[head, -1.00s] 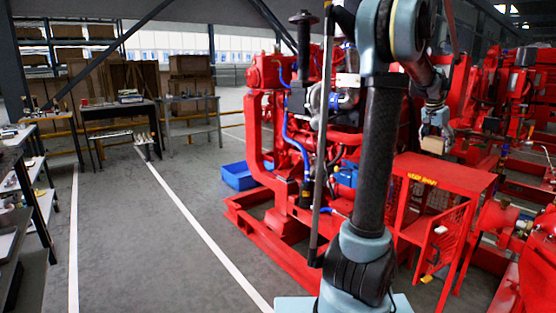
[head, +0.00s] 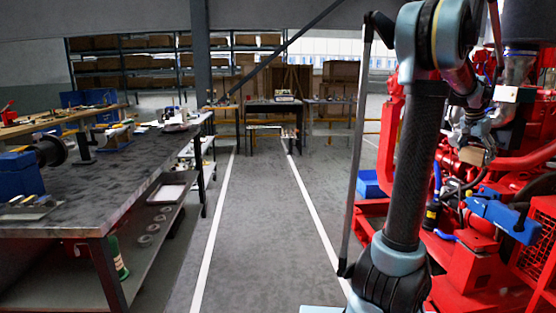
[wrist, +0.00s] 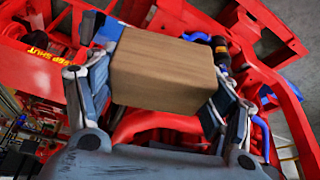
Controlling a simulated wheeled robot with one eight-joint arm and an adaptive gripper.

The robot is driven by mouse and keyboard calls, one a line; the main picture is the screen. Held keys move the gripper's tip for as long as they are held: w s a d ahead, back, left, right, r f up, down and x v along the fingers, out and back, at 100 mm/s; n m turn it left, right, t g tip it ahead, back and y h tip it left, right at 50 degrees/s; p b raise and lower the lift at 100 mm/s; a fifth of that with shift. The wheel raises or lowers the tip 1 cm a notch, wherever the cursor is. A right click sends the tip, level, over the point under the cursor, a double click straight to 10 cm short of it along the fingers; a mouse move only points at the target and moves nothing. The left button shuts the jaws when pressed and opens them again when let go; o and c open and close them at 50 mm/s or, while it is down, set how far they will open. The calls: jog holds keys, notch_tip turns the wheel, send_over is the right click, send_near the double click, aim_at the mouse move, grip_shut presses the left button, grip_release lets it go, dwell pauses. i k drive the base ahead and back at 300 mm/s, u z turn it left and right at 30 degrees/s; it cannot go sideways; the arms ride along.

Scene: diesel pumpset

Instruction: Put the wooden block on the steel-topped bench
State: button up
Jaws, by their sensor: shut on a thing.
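The wooden block (wrist: 163,68) is a plain light-brown box held between the two fingers of my gripper (wrist: 158,80) in the wrist view. The fingers are shut on its left and right ends. In the head view my gripper (head: 474,140) is at the right, in front of the red machinery, and the block (head: 476,157) hangs below it in the air. A bench with a dark grey, metal-looking top (head: 110,195) stands at the left of the head view, well apart from my gripper.
The bench carries a blue vice-like tool (head: 22,175), a black spool and small parts; its front middle top is bare. A lower shelf (head: 60,275) holds items. Clear floor (head: 250,220) with white lines lies between bench and red pumpset (head: 475,265). A wooden-topped bench (head: 60,122) stands behind.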

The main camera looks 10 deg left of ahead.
aim_at(140, 165)
jog(key=u, duration=0.75)
jog(key=i, duration=1.8)
jog(key=u, duration=2.5)
